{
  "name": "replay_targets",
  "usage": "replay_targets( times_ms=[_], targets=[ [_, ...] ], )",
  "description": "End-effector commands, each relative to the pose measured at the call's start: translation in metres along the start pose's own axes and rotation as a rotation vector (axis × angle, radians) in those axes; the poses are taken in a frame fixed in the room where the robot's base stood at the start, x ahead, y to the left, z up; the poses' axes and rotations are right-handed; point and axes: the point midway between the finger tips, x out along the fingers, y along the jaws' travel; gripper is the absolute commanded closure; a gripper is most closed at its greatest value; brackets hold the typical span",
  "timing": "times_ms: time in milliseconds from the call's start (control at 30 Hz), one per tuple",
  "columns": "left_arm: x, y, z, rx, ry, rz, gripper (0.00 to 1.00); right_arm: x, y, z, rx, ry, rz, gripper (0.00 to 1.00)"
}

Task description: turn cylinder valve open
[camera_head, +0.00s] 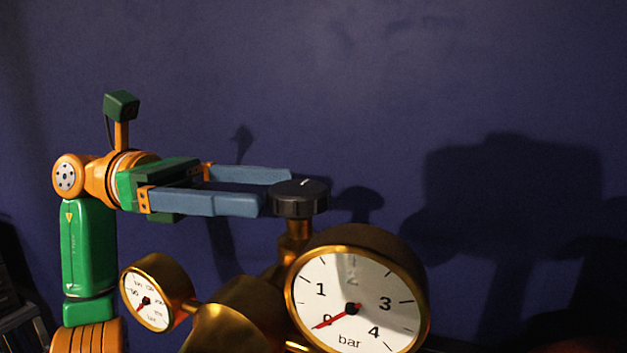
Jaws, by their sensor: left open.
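The valve knob (299,198) is a dark round cap with a light mark on top. My left gripper (276,190) comes in from the left, level with the knob. Its two blue fingers are apart with a gap between them. The near fingertip is close to the knob's left side, and the far fingertip reaches toward its back edge. I cannot tell whether either finger touches the knob. My right gripper is not in view.
A large brass gauge (356,290) stands right of and below the knob, its red needle near 0 bar. A smaller brass gauge (150,298) is at lower left, below my gripper. A plain dark blue wall (400,80) with shadows fills the background. The space above the knob is clear.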

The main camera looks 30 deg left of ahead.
Motion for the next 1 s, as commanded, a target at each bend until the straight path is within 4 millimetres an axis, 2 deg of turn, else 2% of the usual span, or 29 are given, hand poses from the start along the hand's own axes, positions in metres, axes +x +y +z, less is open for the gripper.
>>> replay_targets(
  times_ms=[100,233,533,833,867,1000],
  targets=[
    [0.025,0.0,0.001,0.001,0.002,-0.004,0.03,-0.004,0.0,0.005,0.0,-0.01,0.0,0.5],
    [0.044,0.0,0.001,0.0,0.001,-0.002,0.03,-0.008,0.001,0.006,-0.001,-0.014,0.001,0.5],
    [0.051,0.0,0.0,-0.001,-0.001,0.0,0.03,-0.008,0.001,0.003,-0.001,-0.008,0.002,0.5],
    [0.051,0.0,0.0,0.0,-0.001,-0.001,0.84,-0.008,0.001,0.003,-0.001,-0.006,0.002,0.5],
    [0.051,0.0,0.0,0.0,-0.001,0.0,0.89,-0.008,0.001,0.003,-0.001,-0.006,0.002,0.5],
    [0.05,-0.001,-0.005,0.004,0.005,0.09,0.89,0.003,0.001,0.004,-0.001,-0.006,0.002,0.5]
  ],
)
